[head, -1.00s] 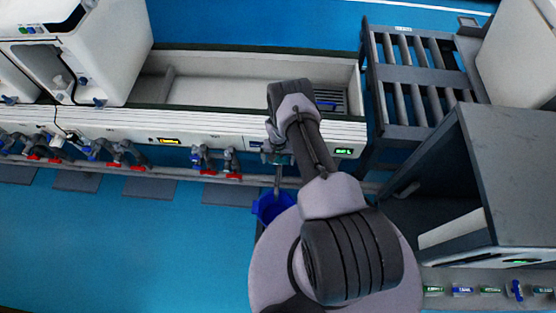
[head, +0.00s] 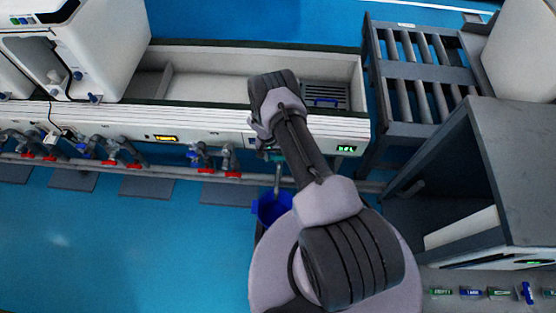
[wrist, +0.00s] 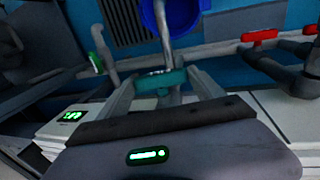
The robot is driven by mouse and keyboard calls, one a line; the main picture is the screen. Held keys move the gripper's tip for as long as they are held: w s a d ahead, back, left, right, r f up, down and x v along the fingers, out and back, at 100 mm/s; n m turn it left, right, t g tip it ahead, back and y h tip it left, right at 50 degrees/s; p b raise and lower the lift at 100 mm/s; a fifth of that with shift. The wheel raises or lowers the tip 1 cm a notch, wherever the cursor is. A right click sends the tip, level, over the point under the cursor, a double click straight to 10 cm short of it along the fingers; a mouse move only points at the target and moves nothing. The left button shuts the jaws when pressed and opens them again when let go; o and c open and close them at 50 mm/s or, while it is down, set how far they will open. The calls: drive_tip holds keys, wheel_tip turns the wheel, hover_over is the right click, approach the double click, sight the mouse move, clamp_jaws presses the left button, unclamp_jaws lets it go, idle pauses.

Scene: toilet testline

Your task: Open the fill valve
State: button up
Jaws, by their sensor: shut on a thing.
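The teal valve handle (wrist: 160,82) lies crosswise on a grey pipe in the wrist view. My gripper (wrist: 165,84) is shut on this handle, with one finger at each end of it. In the head view the gripper is mostly hidden behind my arm. Below it, a thin grey spout (head: 278,178) points down to the blue bucket (head: 270,208), which also shows at the top of the wrist view (wrist: 176,14).
Red valve handles (head: 206,171) line the pipe to the left, and one shows near in the wrist view (wrist: 260,36). A long trough (head: 230,80) lies behind the valves. A dark cabinet (head: 500,170) stands at the right. The blue floor (head: 120,240) at front left is clear.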

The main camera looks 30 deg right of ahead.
drive_tip(key=h+b, duration=0.1)
drive_tip(key=g+h+b, duration=0.1)
drive_tip(key=b, duration=0.1)
drive_tip(key=f+b, duration=0.1)
drive_tip(key=b, duration=0.1)
drive_tip(key=shift+w+a+g+h, duration=0.25)
drive_tip(key=shift+a+g+h, duration=0.05)
drive_tip(key=shift+g+h, duration=0.1)
drive_tip(key=shift+a+r+g+h, duration=0.15)
drive_tip(key=shift+g+h, duration=0.55)
drive_tip(key=shift+h, duration=0.4)
drive_tip(key=o, duration=1.4)
drive_tip(key=shift+c, duration=0.2)
drive_tip(key=shift+w, duration=0.1)
drive_tip(key=v, duration=1.7)
drive_tip(key=shift+w+a, duration=0.25)
drive_tip(key=shift+a, duration=0.05)
